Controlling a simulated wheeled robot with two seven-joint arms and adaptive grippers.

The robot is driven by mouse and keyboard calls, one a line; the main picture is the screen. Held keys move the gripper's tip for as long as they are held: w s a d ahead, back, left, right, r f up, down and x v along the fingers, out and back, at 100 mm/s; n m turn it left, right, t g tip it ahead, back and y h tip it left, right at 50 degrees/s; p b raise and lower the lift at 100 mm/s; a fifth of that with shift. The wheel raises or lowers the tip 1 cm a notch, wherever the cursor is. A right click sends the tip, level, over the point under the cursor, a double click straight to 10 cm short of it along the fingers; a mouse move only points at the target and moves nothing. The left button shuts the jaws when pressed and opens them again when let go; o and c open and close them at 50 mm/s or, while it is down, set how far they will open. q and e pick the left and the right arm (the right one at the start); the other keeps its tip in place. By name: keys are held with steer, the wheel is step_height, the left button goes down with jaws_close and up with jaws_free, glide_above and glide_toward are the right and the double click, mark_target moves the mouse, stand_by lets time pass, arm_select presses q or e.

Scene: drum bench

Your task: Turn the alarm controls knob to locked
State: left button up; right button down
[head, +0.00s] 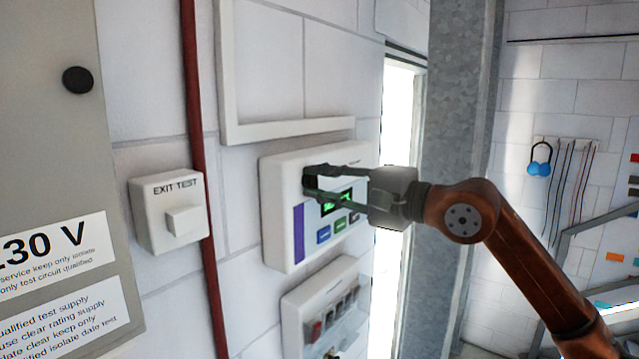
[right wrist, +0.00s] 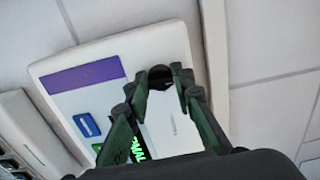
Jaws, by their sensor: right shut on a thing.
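A white wall panel (head: 283,224) has a purple stripe, a lit green display (head: 337,201) and several coloured buttons below it. A small dark knob (right wrist: 160,74) sits on this panel near its edge, and its pointer position is hidden by the fingers. My right gripper (head: 314,181) reaches in from the right, its fingers closed around the knob. In the right wrist view its fingertips (right wrist: 161,84) are on both sides of the knob. The panel (right wrist: 160,44) also shows there, partly covered by the fingers. My left gripper is not in view.
A second panel (head: 293,316) with switches is just below. An EXIT TEST box (head: 157,218), a red pipe (head: 200,150) and a grey cabinet (head: 60,150) are to the left. A metal column (head: 455,110) stands behind my right arm. Tools hang on the far wall.

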steer(key=c, duration=1.7)
jaws_free()
steer(key=v, duration=1.2)
